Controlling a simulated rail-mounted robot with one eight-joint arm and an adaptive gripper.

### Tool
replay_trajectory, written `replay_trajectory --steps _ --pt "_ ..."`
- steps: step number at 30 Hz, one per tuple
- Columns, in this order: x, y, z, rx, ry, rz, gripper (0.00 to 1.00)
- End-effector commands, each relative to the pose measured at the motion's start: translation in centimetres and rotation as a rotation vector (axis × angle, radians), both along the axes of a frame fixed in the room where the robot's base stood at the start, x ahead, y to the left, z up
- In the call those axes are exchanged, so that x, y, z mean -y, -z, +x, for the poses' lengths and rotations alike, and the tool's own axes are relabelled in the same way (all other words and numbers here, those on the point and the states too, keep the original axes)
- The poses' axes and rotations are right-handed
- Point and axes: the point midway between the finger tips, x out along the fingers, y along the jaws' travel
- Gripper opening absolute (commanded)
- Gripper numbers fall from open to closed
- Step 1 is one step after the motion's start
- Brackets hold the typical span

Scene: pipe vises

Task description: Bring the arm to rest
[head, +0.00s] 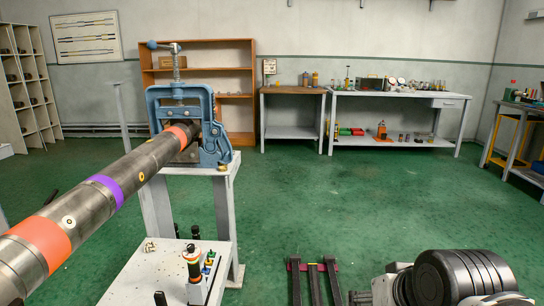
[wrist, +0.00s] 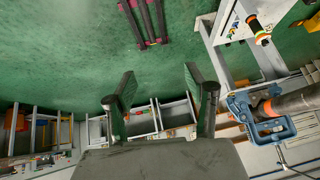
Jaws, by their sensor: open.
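My gripper (wrist: 159,75) shows in the wrist view with its two dark fingers spread apart and nothing between them. The wrist picture is upside down. Part of my arm (head: 455,278) shows at the lower right of the head view, well to the right of the pipe and vise. A long grey pipe (head: 140,165) with orange and purple bands runs from the lower left into a blue pipe vise (head: 215,150). The vise and pipe end also show at the right of the wrist view, apart from my fingers.
A white stand (head: 130,280) at the front carries a tool with coloured rings (head: 192,262). Dark rails (head: 315,280) lie on the floor beside my arm. Benches (head: 400,97) and a brown shelf (head: 240,80) stand at the back. The green floor between is clear.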

Motion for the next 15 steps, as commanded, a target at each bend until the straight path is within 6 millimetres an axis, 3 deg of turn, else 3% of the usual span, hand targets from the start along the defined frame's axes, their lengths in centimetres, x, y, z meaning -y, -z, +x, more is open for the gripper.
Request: replay_trajectory --steps 6,15 --pt "2.0 0.8 -2.9 -0.006 -0.045 -0.117 0.50" --pt "1.8 -4.7 -2.6 -0.005 -0.043 -0.110 0.50"
